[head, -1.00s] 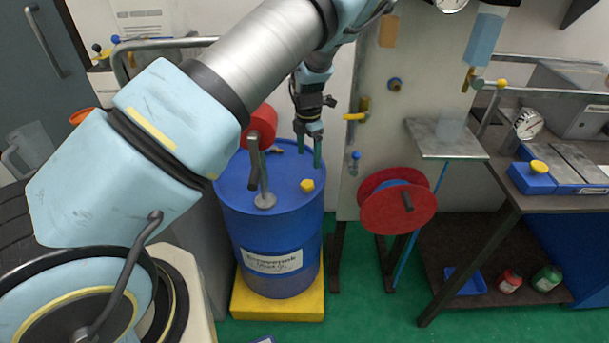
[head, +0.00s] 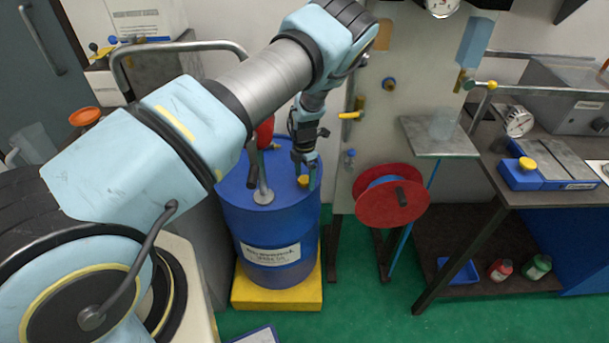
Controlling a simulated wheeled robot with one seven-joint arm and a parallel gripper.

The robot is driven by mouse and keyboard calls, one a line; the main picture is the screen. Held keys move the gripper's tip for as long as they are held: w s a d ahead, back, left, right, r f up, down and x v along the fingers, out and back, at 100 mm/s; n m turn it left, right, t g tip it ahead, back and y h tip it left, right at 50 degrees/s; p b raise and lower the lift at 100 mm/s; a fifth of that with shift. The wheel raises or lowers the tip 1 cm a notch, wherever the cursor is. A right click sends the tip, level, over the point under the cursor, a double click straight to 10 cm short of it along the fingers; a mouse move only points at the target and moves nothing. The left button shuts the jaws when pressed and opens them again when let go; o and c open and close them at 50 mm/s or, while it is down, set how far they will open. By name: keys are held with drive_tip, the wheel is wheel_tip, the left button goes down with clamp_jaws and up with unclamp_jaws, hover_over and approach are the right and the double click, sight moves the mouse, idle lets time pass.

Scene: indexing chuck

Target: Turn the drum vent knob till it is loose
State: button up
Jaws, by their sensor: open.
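The blue drum (head: 268,228) stands upright on a yellow base. A small yellow vent knob (head: 303,181) sits on the right part of its lid. My gripper (head: 305,178) points down at the knob, with its fingers apart and beside it. From this view I cannot tell whether the fingers touch the knob. The knob is partly hidden by the fingers.
A grey pump post with a handle (head: 262,180) and a red part (head: 265,132) rise from the lid, left of my gripper. A red reel (head: 391,197) stands right of the drum. A small metal side table (head: 433,137) and a workbench (head: 560,175) are further right.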

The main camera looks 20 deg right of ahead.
clamp_jaws()
idle(0.6)
drive_tip(key=n+b, duration=0.1)
drive_tip(key=n, duration=0.4)
drive_tip(key=shift+n+b, duration=0.35)
drive_tip(key=shift+n, duration=0.05)
drive_tip(key=n, duration=1.2)
drive_tip(key=shift+n, duration=0.3)
drive_tip(key=n, duration=0.5)
drive_tip(key=shift+n, duration=0.4)
